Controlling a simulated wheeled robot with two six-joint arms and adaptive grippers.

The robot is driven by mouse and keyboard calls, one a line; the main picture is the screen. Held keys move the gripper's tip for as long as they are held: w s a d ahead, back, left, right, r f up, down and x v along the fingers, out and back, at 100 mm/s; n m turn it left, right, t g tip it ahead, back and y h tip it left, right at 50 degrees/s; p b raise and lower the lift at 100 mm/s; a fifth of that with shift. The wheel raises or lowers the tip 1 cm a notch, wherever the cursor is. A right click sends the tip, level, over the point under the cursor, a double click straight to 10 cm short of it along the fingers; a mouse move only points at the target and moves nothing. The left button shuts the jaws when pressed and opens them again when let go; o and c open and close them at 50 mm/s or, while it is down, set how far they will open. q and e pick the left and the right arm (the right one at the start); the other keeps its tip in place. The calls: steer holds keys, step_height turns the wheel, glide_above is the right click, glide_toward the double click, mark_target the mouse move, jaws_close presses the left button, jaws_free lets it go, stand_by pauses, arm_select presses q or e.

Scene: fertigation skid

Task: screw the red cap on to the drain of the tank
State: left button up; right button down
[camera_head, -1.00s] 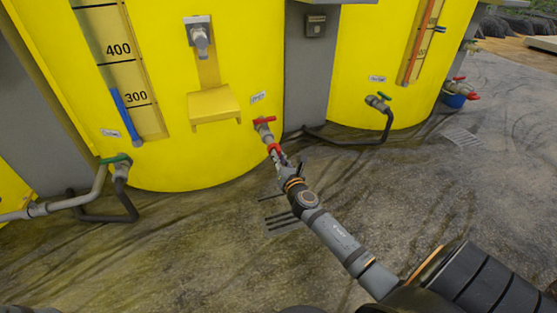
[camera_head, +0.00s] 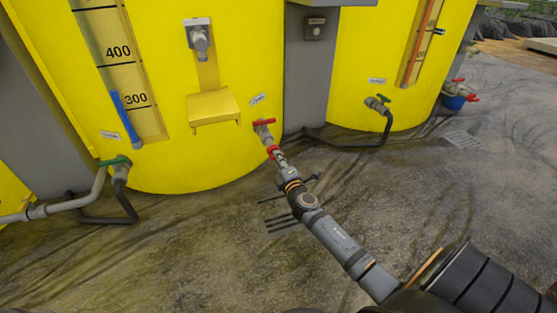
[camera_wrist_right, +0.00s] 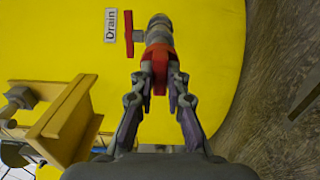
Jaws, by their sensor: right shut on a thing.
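The yellow tank (camera_head: 165,165) has a grey drain pipe (camera_head: 266,137) low on its front, with a red valve handle (camera_head: 264,122) and a "Drain" label that reads clearly in the right wrist view (camera_wrist_right: 111,26). The red cap (camera_head: 273,152) is at the drain's outlet, in line with it. In the right wrist view the cap (camera_wrist_right: 158,70) sits between the fingertips of my right gripper (camera_wrist_right: 160,84), which is shut on it. The cap appears to touch the outlet; how far it is threaded cannot be told. My left gripper is not in view.
A yellow step bracket (camera_head: 214,107) juts from the tank at left of the drain. A green-handled valve with a pipe (camera_head: 118,172) stands further left. A second yellow tank with a hose (camera_head: 372,145) is at right.

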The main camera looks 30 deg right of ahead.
steer(key=c, duration=0.8)
jaws_free()
steer(key=v, duration=0.8)
